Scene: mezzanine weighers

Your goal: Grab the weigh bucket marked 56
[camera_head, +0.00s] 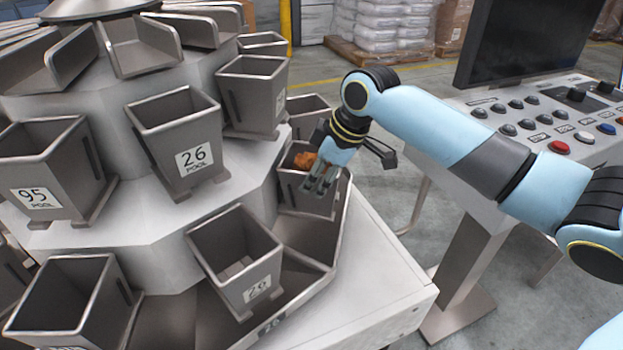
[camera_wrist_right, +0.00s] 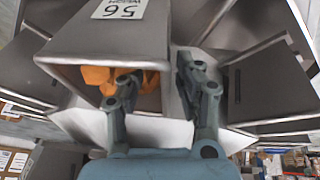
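The weigh bucket marked 56 (camera_wrist_right: 100,42) is a grey metal bucket with a white label; it fills the upper left of the right wrist view. Orange pieces (camera_wrist_right: 95,78) lie inside it. In the head view the bucket with orange contents (camera_head: 288,194) sits low on the machine's right side, its label hidden. My right gripper (camera_wrist_right: 160,72) is open at its mouth, one finger over the opening and the other outside the side wall, with a gap between them. In the head view the right gripper (camera_head: 320,186) overlaps the bucket. My left gripper is not in view.
Other buckets crowd the machine: pool bucket 26 (camera_head: 172,125), pool bucket 95 (camera_head: 75,165) and a lower bucket (camera_head: 215,240) on the near side. A control console (camera_head: 545,115) with a dark screen (camera_head: 530,35) stands at right. Open floor (camera_head: 400,185) lies between.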

